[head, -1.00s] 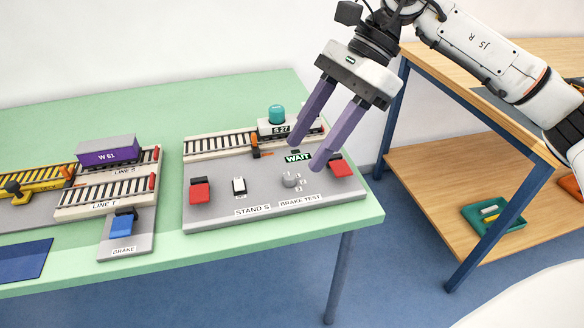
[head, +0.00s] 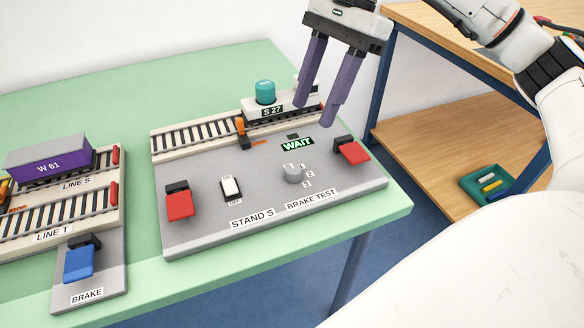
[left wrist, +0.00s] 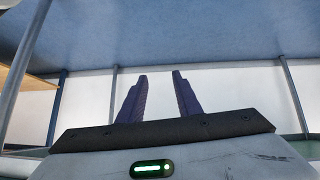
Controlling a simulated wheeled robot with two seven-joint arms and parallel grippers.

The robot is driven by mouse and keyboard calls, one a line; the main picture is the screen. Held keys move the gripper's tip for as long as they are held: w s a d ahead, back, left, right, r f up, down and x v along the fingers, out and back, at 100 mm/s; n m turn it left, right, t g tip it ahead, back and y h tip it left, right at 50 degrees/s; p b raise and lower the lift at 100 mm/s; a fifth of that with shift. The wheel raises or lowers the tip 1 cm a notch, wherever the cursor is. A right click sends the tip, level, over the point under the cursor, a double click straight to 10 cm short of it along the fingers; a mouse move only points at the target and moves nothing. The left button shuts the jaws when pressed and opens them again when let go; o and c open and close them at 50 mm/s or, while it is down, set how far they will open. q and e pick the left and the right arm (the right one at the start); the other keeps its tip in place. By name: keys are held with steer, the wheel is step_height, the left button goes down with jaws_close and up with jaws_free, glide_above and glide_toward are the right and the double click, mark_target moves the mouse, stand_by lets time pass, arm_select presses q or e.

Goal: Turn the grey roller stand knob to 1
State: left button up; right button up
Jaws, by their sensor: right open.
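The grey knob (head: 293,172) stands on the grey stand panel (head: 215,220), with small number labels, 2 and 3 among them, at its right. I cannot read which number it points to. My right gripper (head: 312,115) is open and empty, its purple fingers above and behind the knob, apart from it. My left gripper (left wrist: 160,95) shows only in the left wrist view, its two fingers apart with nothing between them.
Red switches (head: 180,202) (head: 352,150) flank the panel, with a white rocker (head: 230,187) between. A WAIT sign (head: 297,143) sits behind the knob. The S 27 wagon (head: 272,108) stands on the rear track.

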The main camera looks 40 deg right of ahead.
mark_target(294, 169)
steer(key=b+x, duration=0.1)
steer(key=x, duration=0.7)
steer(key=b+x, duration=0.1)
steer(key=x, duration=0.3)
steer(key=shift+d+f+b, duration=0.25)
steer(key=shift+f+b, duration=0.05)
steer(key=shift+f, duration=0.05)
steer(key=c, duration=1)
